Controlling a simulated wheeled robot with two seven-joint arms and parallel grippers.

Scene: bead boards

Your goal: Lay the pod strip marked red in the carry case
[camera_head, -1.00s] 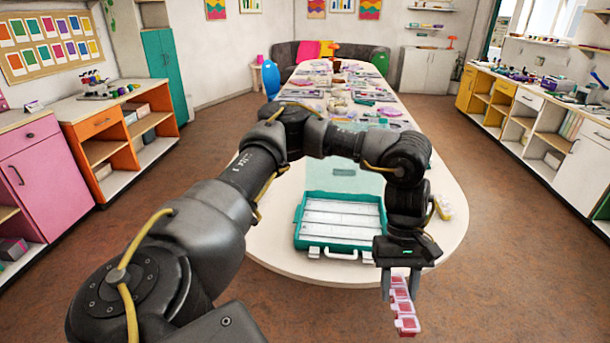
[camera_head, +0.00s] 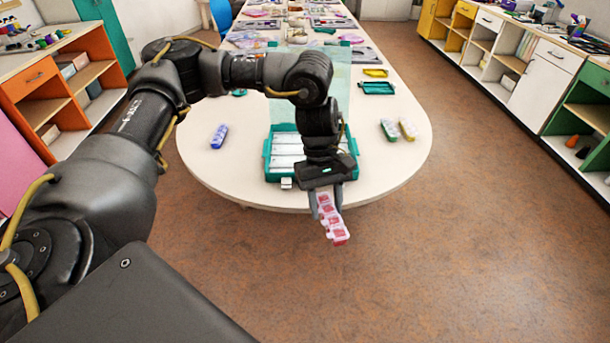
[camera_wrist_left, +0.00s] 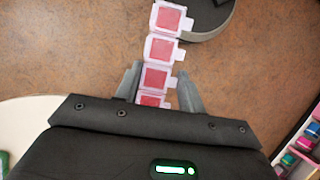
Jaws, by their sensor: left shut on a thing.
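My left gripper (camera_head: 327,203) is shut on the red pod strip (camera_head: 332,217), a row of small clear-lidded boxes with red contents. The strip hangs tilted, past the table's near edge and over the floor. It also shows in the left wrist view (camera_wrist_left: 161,49) between the fingers (camera_wrist_left: 157,88). The carry case (camera_head: 268,158) is a teal tray with white lengthwise channels and a raised clear lid (camera_head: 292,80), open on the table just beyond the gripper. My arm hides part of its right side. The channels that show look empty. My right gripper is not in view.
A blue pod strip (camera_head: 219,136) lies on the table (camera_head: 225,175) left of the case. A green strip (camera_head: 388,130) and a yellow strip (camera_head: 407,129) lie to its right. Teal and yellow trays (camera_head: 376,88) and other craft items stand farther back.

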